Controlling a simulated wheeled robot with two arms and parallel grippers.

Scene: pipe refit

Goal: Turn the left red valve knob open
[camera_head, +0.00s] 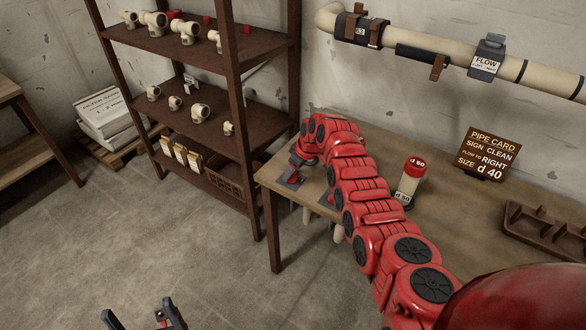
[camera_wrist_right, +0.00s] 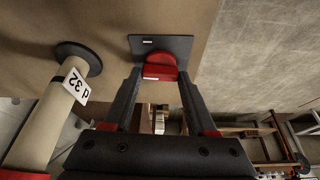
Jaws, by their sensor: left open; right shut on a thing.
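A red valve knob (camera_head: 292,178) stands on a dark square plate (camera_head: 287,187) at the left end of the workbench. In the right wrist view, the knob (camera_wrist_right: 160,68) sits between the two fingers of my right gripper (camera_wrist_right: 160,76), which is shut on it. In the head view my right gripper (camera_head: 298,163) is small and partly covered by its own arm. A second dark plate (camera_head: 326,198) lies to the right, mostly hidden behind my right arm. My left gripper (camera_head: 142,318) is open and empty at the bottom left, over the floor.
A red-capped pipe piece (camera_head: 408,182) stands on the workbench (camera_head: 445,210). A d 32 pipe (camera_wrist_right: 48,118) stands beside my right gripper. A pipe card (camera_head: 484,153) and brown tray (camera_head: 545,232) are farther right.

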